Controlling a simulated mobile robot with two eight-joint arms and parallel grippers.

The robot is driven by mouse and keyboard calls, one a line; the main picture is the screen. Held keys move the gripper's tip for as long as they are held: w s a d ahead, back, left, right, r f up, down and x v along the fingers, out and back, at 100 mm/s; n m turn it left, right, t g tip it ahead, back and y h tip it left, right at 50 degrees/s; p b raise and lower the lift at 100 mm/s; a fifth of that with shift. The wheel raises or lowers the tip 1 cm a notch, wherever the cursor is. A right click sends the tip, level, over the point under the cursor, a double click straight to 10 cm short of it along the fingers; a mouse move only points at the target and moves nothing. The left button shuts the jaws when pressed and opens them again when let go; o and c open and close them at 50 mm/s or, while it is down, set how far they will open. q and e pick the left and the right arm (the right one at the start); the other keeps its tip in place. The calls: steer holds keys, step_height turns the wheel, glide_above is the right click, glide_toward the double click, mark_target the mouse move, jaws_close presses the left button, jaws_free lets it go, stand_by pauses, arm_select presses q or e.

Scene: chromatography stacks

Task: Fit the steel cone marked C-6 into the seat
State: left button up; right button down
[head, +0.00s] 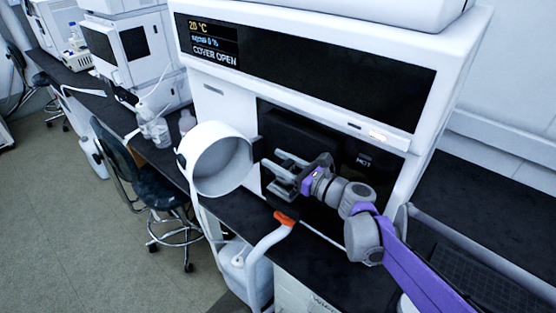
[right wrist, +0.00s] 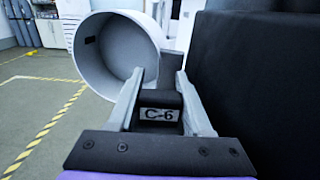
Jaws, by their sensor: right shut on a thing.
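My right gripper (head: 284,172) is in front of the dark bay of the white instrument (head: 465,50). In the right wrist view its fingers (right wrist: 162,90) are shut on a dark piece with a white label reading C-6 (right wrist: 160,115), the cone. Only its labelled near end shows; its tip is hidden. In the head view I cannot make the cone out clearly between the fingers. The round white cover (head: 208,142) stands swung open left of the gripper; it also shows in the right wrist view (right wrist: 88,65). I cannot make out the seat. My left gripper is not in view.
The instrument's display (head: 215,42) reads 20 °C and COVER OPEN. A HOT label (head: 364,160) is right of the gripper. A white curved tube with an orange end (head: 286,218) rises below the gripper. Bottles (head: 158,130) and a chair (head: 155,190) are left.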

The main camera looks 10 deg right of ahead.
steer(key=shift+f, duration=0.3)
steer(key=shift+c, duration=1.2)
jaws_free()
steer(key=v, duration=1)
steer(key=shift+s+d+b, duration=0.25)
steer(key=shift+s+b, duration=0.1)
steer(key=shift+b, duration=0.1)
